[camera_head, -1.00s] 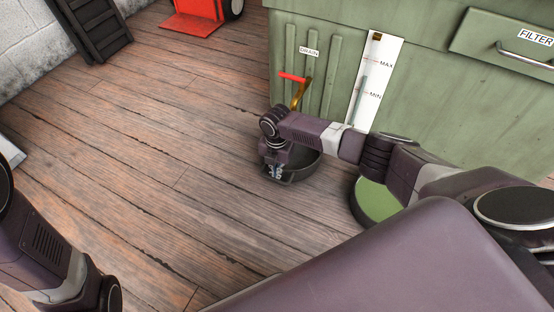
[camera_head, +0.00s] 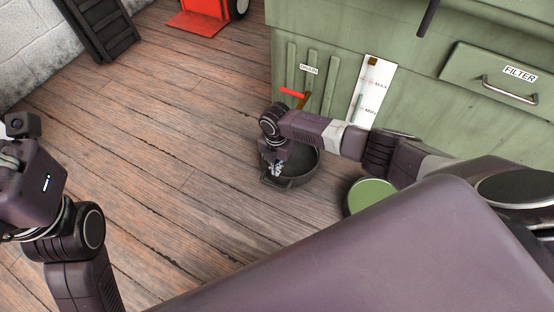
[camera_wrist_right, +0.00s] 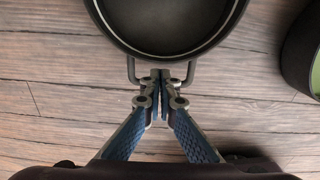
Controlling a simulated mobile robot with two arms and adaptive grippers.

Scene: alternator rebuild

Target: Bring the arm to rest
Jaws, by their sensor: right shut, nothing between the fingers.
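My right arm (camera_head: 325,133) reaches across in front of the green cabinet. My right gripper (camera_head: 275,170) points down at the near left rim of a dark round pan (camera_head: 301,166) on the floor. In the right wrist view, the fingertips of this gripper (camera_wrist_right: 160,78) are together and empty. They overlap the loop handle of the pan (camera_wrist_right: 168,48); I cannot tell whether they touch it. My left arm (camera_head: 70,240) is raised at the left edge. Only a little of my left gripper (camera_head: 9,161) shows there, and its fingers are unclear.
The green cabinet (camera_head: 420,110) has a red-handled drain valve (camera_head: 294,93), a MIN/MAX gauge (camera_head: 371,88) and a FILTER drawer (camera_head: 497,76). A green-topped round container (camera_head: 369,196) stands right of the pan. A red cart (camera_head: 200,20) is at the back. Floor on the left is clear.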

